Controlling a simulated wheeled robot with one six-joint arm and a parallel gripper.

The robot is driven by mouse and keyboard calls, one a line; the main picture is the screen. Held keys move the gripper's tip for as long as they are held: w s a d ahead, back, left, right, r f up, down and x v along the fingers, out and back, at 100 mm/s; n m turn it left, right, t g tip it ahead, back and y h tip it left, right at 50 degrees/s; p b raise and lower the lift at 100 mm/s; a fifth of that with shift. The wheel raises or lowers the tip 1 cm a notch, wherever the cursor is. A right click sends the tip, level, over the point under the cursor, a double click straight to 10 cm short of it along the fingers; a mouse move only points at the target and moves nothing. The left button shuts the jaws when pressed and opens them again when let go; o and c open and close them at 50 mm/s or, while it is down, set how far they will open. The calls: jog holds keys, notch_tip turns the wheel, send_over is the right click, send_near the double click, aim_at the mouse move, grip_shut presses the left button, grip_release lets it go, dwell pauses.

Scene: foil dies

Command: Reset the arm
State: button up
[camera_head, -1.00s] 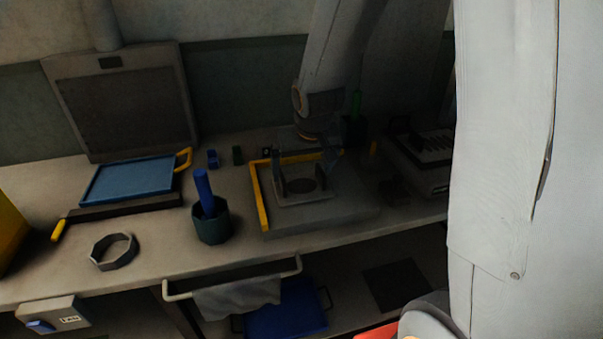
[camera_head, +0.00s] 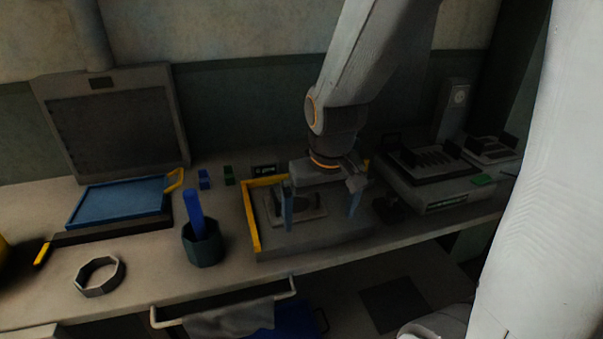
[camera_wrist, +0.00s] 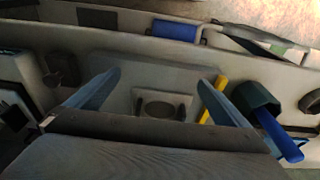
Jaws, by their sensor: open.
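My gripper (camera_head: 320,210) hangs over the grey platform with the yellow edge (camera_head: 251,222) in the head view. Its two blue-grey fingers are spread wide apart, with nothing between them. In the wrist view my gripper (camera_wrist: 159,84) also shows open. Beyond and between its fingers lies a pale square fixture (camera_wrist: 160,97) with a dark oval recess. The fingers appear clear of the fixture, but the exact height is hard to tell.
A dark green cup (camera_head: 203,248) with a blue handle stands left of the platform, near a grey ring (camera_head: 99,277). A blue tray (camera_head: 118,203) lies further left. A grey machine (camera_head: 437,177) stands right. A rail (camera_head: 225,303) with cloth runs along the bench front.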

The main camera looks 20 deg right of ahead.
jog(key=shift+g, duration=0.7)
jog(key=s+f, duration=0.2)
jog(key=s, duration=0.1)
jog(key=s+f, duration=0.1)
jog(key=s, duration=0.1)
jog(key=shift+s+d, duration=0.1)
jog(key=shift+d, duration=0.15)
